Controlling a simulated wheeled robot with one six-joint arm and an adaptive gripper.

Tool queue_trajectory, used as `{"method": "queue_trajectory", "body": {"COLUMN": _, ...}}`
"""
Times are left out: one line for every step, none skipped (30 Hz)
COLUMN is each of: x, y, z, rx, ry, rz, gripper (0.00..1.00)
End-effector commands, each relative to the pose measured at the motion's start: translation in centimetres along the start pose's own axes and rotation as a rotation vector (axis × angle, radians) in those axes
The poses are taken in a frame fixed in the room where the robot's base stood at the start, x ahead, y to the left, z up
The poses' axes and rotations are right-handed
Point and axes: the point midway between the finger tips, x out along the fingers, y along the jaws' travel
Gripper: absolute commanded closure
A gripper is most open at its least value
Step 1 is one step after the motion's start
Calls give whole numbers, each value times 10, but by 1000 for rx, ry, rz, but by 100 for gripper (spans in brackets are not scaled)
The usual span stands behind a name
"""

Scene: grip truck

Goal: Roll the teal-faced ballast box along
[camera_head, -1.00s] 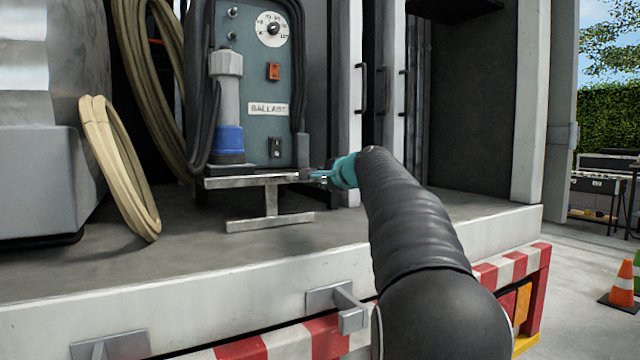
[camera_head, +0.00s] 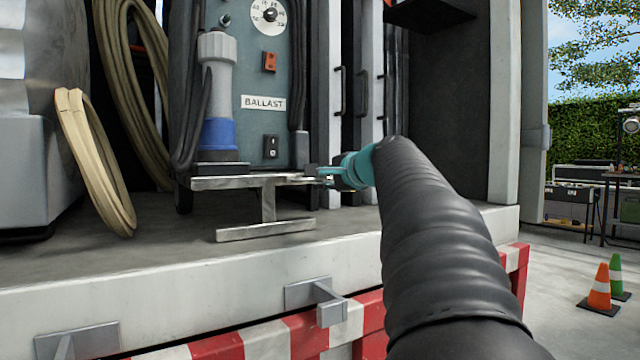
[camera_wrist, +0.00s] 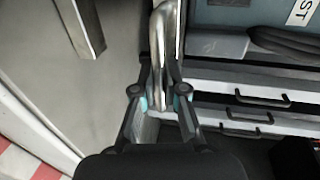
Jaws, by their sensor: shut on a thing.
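The ballast box (camera_head: 262,120) stands upright on the truck bed in the head view. It has a teal-grey face, a dial, an orange switch and a "BALLAST" label. Its top is cut off by the picture edge. A pale metal T-shaped frame (camera_head: 268,203) projects low from its front. My gripper (camera_head: 320,175) is at the right end of the frame's upper bar. In the wrist view, my gripper (camera_wrist: 158,92) has its fingers closed on both sides of a shiny metal bar (camera_wrist: 166,45).
The truck bed's front edge (camera_head: 120,300) drops off near me, with metal brackets (camera_head: 318,298) and red-white striping below. A hose coil (camera_head: 97,165) leans left of the box. Cabinets with handles (camera_head: 338,92) stand close right. Cones (camera_head: 600,288) stand on the ground at right.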

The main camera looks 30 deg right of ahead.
Motion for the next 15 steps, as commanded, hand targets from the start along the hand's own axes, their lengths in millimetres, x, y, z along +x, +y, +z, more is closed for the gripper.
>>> {"method": "queue_trajectory", "body": {"x": -1, "y": 4, "z": 1, "rx": -1, "ry": -4, "rz": 9, "gripper": 100}}
{"method": "queue_trajectory", "body": {"x": -1, "y": 4, "z": 0, "rx": -1, "ry": -4, "rz": 10, "gripper": 100}}
{"method": "queue_trajectory", "body": {"x": -1, "y": 4, "z": 0, "rx": -1, "ry": -3, "rz": 10, "gripper": 100}}
{"method": "queue_trajectory", "body": {"x": -2, "y": 4, "z": 0, "rx": -1, "ry": -3, "rz": 10, "gripper": 100}}
{"method": "queue_trajectory", "body": {"x": -2, "y": 4, "z": 0, "rx": -1, "ry": -3, "rz": 11, "gripper": 100}}
{"method": "queue_trajectory", "body": {"x": -2, "y": 5, "z": 0, "rx": -1, "ry": -3, "rz": 11, "gripper": 100}}
{"method": "queue_trajectory", "body": {"x": -2, "y": 5, "z": 0, "rx": -1, "ry": -3, "rz": 11, "gripper": 100}}
{"method": "queue_trajectory", "body": {"x": -2, "y": 5, "z": 0, "rx": -1, "ry": -3, "rz": 11, "gripper": 100}}
{"method": "queue_trajectory", "body": {"x": -1, "y": 5, "z": 0, "rx": -1, "ry": -2, "rz": 12, "gripper": 100}}
{"method": "queue_trajectory", "body": {"x": -1, "y": 5, "z": 0, "rx": -1, "ry": -2, "rz": 12, "gripper": 86}}
{"method": "queue_trajectory", "body": {"x": -1, "y": 5, "z": 0, "rx": -2, "ry": -2, "rz": 12, "gripper": 79}}
{"method": "queue_trajectory", "body": {"x": -1, "y": 5, "z": 0, "rx": -2, "ry": -2, "rz": 11, "gripper": 69}}
{"method": "queue_trajectory", "body": {"x": -1, "y": 5, "z": 0, "rx": -2, "ry": -2, "rz": 11, "gripper": 63}}
{"method": "queue_trajectory", "body": {"x": -1, "y": 4, "z": 1, "rx": -2, "ry": -3, "rz": 10, "gripper": 63}}
{"method": "queue_trajectory", "body": {"x": -1, "y": 4, "z": 1, "rx": -2, "ry": -3, "rz": 9, "gripper": 63}}
